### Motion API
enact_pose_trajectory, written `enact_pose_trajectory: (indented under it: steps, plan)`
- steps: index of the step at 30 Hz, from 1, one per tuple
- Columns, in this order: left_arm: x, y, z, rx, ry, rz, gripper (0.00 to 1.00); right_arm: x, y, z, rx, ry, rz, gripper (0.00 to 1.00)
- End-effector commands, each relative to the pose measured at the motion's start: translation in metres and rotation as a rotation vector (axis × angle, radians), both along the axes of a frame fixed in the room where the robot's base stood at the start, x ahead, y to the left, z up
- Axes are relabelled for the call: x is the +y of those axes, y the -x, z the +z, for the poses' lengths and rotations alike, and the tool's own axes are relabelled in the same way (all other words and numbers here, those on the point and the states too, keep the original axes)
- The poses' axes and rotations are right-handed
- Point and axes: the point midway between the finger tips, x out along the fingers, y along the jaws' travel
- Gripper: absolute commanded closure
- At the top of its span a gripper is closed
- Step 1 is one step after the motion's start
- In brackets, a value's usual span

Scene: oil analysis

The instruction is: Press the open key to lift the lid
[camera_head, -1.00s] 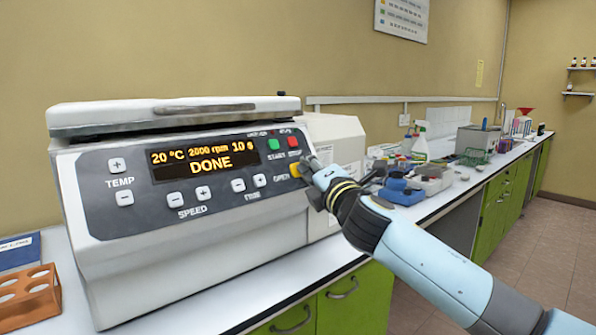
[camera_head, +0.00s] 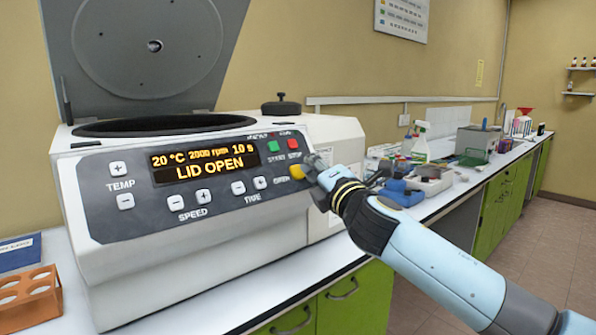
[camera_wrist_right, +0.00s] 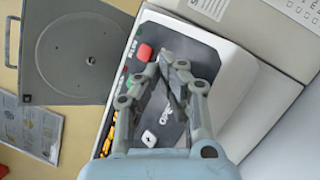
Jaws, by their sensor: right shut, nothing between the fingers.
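The white centrifuge (camera_head: 190,245) stands on the bench at the left, and its display (camera_head: 205,162) reads LID OPEN. Its grey lid (camera_head: 147,45) stands raised behind the dark bowl opening (camera_head: 150,125); the lid also shows in the right wrist view (camera_wrist_right: 65,55). The yellow open key (camera_head: 297,172) is on the panel below the red stop key (camera_head: 293,144). My right gripper (camera_head: 308,165) is shut and empty, with its fingertips just beside the open key. In the right wrist view, the closed fingers (camera_wrist_right: 172,68) cover that part of the panel. My left gripper is not in view.
Blue containers (camera_head: 402,192) and a spray bottle (camera_head: 420,142) stand farther along the bench to the right.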

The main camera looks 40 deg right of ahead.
Motion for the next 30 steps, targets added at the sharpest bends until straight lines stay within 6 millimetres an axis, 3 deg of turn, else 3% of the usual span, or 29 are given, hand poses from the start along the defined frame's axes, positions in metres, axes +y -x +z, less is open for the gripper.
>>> enact_pose_trajectory:
  steps: [7,21,30]
  plan:
    - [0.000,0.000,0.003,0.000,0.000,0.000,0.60,-0.001,0.004,0.003,0.001,0.002,-0.001,1.00]
    - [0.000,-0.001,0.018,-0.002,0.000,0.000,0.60,-0.003,0.040,0.026,0.000,0.001,0.000,1.00]
    - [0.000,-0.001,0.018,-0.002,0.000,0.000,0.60,-0.003,0.042,0.027,0.000,0.000,0.000,1.00]
